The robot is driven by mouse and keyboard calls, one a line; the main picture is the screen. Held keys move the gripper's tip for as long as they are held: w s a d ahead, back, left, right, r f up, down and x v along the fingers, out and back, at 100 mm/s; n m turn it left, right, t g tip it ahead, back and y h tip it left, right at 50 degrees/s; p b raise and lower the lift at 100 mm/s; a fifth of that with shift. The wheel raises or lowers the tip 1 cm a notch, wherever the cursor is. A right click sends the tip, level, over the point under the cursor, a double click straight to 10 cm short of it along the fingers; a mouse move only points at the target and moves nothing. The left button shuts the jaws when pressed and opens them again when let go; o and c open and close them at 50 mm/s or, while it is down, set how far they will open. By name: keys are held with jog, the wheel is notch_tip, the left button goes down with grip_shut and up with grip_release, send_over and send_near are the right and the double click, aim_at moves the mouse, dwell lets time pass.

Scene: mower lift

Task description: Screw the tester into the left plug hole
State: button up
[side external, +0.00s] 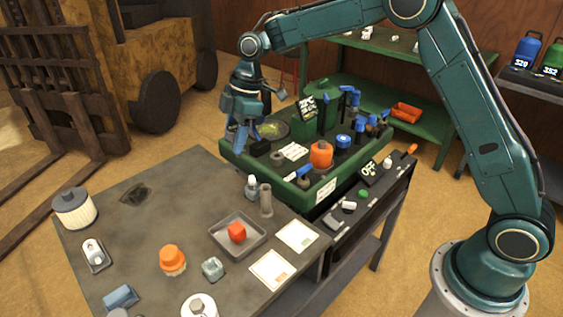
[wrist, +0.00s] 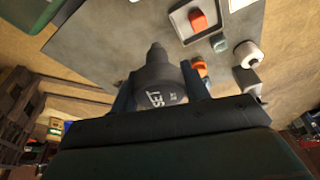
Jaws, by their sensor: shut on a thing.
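My gripper (wrist: 160,78) is shut on a dark grey round-bodied piece (wrist: 162,92) with white lettering and a narrower nose, which I take to be the tester. Its nose points away from the wrist camera. In the side external view my gripper (side external: 241,138) is at the left end of the green-rimmed mower deck (side external: 252,179), with its fingers downward. The held piece is not clear there. I cannot make out the left plug hole in either view, nor whether the piece touches anything.
The deck carries an orange-capped part (side external: 321,155), several blue-handled parts and a black block (side external: 260,147). A forklift (side external: 160,50) stands behind left.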

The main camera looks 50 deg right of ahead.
jog(key=w+d+f+m, duration=0.1)
jog(key=d, duration=0.7)
jog(key=w+d+f+m, duration=0.1)
jog(key=w+d+f, duration=0.1)
jog(key=d, duration=0.5)
jog(key=shift+d+f+t, duration=0.15)
jog(key=shift+d+t, duration=0.25)
jog(key=shift+f, duration=0.2)
send_over(272, 156)
jog(key=shift+s+d+f, duration=0.1)
jog(key=shift+d+f, duration=0.05)
jog(key=shift+f, duration=0.7)
jog(key=shift+s+d+f, duration=0.1)
jog(key=shift+f, duration=0.7)
jog(key=shift+s+d+f, duration=0.1)
jog(key=shift+d+f, duration=0.05)
jog(key=shift+f, duration=0.7)
jog(key=shift+f, duration=0.35)
jog(key=shift+f, duration=1.1)
